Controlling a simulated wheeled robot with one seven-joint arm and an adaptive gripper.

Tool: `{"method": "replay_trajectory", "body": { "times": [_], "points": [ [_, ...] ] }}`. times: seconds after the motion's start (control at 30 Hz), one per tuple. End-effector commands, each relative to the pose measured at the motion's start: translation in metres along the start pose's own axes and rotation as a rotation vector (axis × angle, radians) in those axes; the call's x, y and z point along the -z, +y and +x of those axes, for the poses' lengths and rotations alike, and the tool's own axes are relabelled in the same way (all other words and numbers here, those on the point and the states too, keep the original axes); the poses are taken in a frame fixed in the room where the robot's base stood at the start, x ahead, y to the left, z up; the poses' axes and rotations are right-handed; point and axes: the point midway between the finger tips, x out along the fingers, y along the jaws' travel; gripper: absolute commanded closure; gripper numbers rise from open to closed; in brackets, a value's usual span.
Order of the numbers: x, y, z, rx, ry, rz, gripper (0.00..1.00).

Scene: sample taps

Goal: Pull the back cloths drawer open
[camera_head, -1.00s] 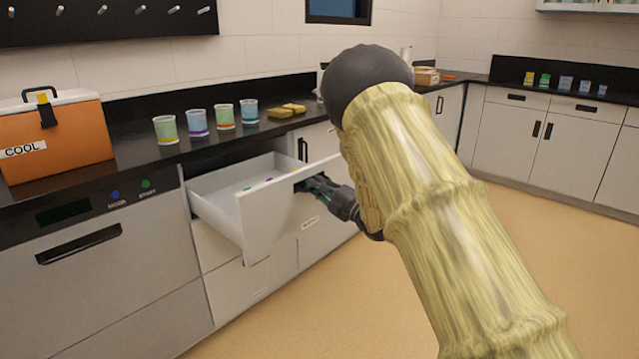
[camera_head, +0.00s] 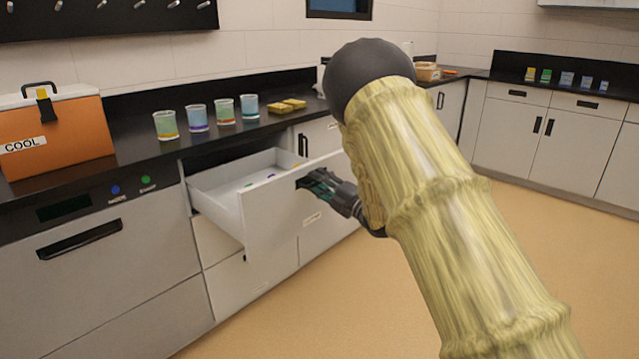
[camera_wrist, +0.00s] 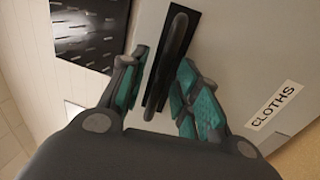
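The white cloths drawer (camera_head: 268,212) stands well out from the cabinet under the black counter. A few small coloured items lie inside it. Its front also shows in the wrist view (camera_wrist: 235,50), with a label reading CLOTHS (camera_wrist: 274,106) and a dark bar handle (camera_wrist: 172,62) on a black plate. My gripper (camera_head: 312,183) is at this handle. In the wrist view my gripper (camera_wrist: 163,88) has its teal-padded fingers spread on both sides of the bar, with gaps showing. Part of the drawer front is hidden behind my arm.
Several cups (camera_head: 197,118) and yellow sponges (camera_head: 287,106) stand on the counter above the drawer. An orange cooler (camera_head: 60,135) stands at the left, above an appliance with a black handle (camera_head: 80,240). The floor (camera_head: 300,310) before the cabinets is clear.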

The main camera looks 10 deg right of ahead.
Motion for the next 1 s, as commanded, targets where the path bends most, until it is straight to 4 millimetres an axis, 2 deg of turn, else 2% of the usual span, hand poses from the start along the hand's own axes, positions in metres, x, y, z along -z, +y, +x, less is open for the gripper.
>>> {"method": "replay_trajectory", "body": {
  "times": [0.13,0.27,0.7,0.83,1.0],
  "points": [
    [-0.001,0.000,-0.007,0.001,-0.001,0.000,0.68],
    [-0.001,0.000,-0.024,0.001,-0.002,0.001,0.68],
    [-0.001,0.000,-0.100,0.001,-0.001,0.001,0.68],
    [0.000,-0.001,-0.113,0.001,0.000,0.002,0.68],
    [-0.001,0.000,-0.120,0.000,0.000,0.000,0.68]
  ]
}}
